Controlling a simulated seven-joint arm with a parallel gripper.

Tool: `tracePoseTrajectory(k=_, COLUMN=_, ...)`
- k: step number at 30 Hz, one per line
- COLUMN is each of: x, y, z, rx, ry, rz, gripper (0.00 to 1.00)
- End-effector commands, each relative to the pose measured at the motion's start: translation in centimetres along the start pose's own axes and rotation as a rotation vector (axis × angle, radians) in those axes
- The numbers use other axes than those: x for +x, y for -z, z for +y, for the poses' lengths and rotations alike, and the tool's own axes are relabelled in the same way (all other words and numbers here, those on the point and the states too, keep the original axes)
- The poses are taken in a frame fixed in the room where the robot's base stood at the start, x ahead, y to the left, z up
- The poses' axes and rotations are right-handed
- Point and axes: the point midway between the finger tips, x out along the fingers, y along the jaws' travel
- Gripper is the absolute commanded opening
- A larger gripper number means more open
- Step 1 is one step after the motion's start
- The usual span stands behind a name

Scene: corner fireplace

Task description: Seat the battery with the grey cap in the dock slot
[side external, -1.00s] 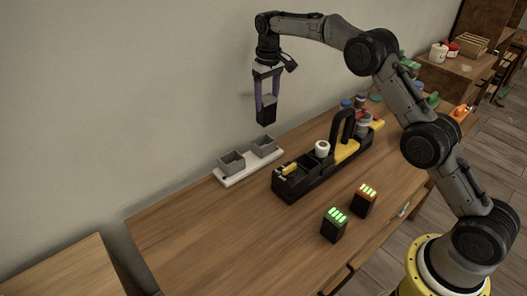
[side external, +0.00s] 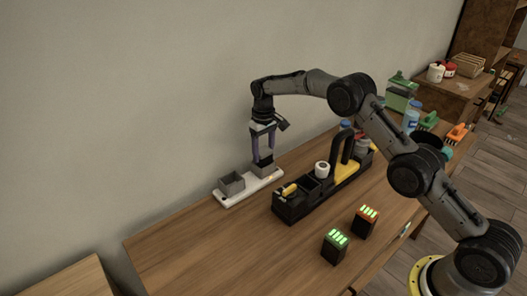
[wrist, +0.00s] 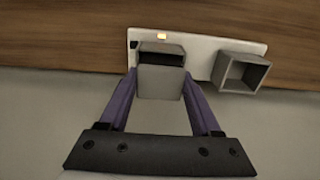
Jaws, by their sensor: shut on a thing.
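The white dock (side external: 233,200) lies by the wall with two grey sockets. My gripper (side external: 264,159) is over the right-hand socket (side external: 264,171) in the side view, shut on the battery with the grey cap. In the wrist view the battery's grey cap (wrist: 160,83) is between the purple fingers of my gripper (wrist: 160,78). The battery's lower part is hidden in or behind the socket, so its exact depth cannot be told. The other socket (side external: 231,183) is empty; it also shows in the wrist view (wrist: 241,72). An amber light (wrist: 161,36) glows beside the occupied socket.
A black caddy (side external: 291,208) with a tall handle, a white roll (side external: 322,169) and yellow parts stands right of the dock. Two batteries with green bars, one black (side external: 335,247) and one orange-topped (side external: 366,222), stand in front. The table's left front is clear.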

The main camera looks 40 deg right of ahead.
Motion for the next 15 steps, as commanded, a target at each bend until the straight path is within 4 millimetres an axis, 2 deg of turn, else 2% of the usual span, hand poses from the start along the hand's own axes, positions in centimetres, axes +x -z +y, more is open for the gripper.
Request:
tracePoseTrajectory(k=9, x=0.04, y=0.11, z=0.01, rx=0.000, ry=0.000, rz=0.005, gripper=0.00)
tracePoseTrajectory(k=10, x=0.15, y=0.07, z=0.01, rx=0.000, ry=0.000, rz=0.003, gripper=0.68)
tracePoseTrajectory(k=14, x=0.13, y=0.06, z=0.01, rx=0.000, ry=0.000, rz=0.003, gripper=0.92)
tracePoseTrajectory(k=15, x=0.13, y=0.06, z=0.01, rx=0.000, ry=0.000, rz=0.003, gripper=0.95)
